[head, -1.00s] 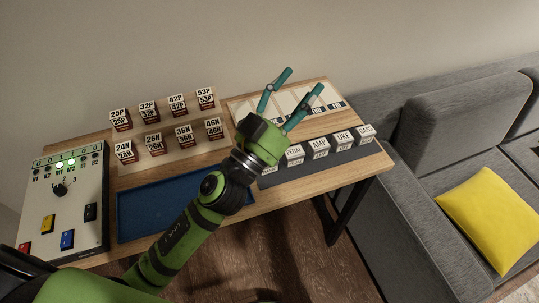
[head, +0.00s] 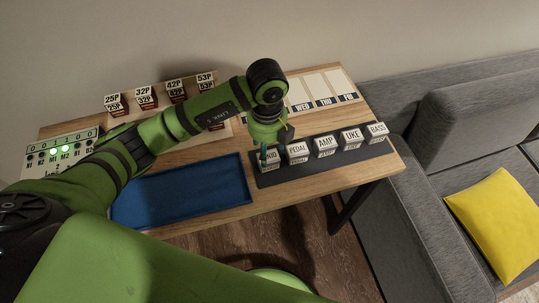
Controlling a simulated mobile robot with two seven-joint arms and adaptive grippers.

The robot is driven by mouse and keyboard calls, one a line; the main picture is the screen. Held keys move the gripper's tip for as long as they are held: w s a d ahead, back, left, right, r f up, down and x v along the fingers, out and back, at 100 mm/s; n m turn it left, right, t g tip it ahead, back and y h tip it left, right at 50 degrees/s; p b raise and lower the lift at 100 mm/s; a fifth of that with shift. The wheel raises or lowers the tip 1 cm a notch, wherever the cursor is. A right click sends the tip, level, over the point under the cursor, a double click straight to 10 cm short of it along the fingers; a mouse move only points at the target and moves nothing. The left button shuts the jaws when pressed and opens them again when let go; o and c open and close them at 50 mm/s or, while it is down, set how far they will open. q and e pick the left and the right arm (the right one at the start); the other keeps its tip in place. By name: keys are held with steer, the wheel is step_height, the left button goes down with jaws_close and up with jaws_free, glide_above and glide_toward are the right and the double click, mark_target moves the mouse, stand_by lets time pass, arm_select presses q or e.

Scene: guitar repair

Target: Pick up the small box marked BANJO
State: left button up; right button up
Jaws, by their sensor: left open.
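The small BANJO box (head: 272,166) stands at the left end of the row on the dark grey mat (head: 335,165). Its label is partly covered, with only the last letters showing. My left gripper (head: 272,153) points down right over this box and is open. One teal finger comes down at the box's left side; the other finger is mostly hidden. I cannot tell whether the fingers touch the box. My right gripper is not in view.
PEDAL (head: 298,153), AMP (head: 325,146), UKE (head: 351,139) and BASS (head: 377,133) boxes stand in a row to the right. An empty blue tray (head: 182,193) lies left. Behind are a day-marked board (head: 322,87) and several numbered blocks (head: 144,97). A grey sofa is right.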

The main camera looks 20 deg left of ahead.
mark_target(269, 158)
arm_select(q)
steer(key=f, duration=0.1)
steer(key=f+p, duration=0.1)
steer(key=f, duration=0.1)
steer(key=f+p, duration=0.1)
steer(key=f, duration=0.1)
steer(key=shift+s+d+f, duration=0.2)
steer(key=shift+s+d, duration=0.05)
steer(key=shift+f, duration=0.3)
steer(key=c, duration=1)
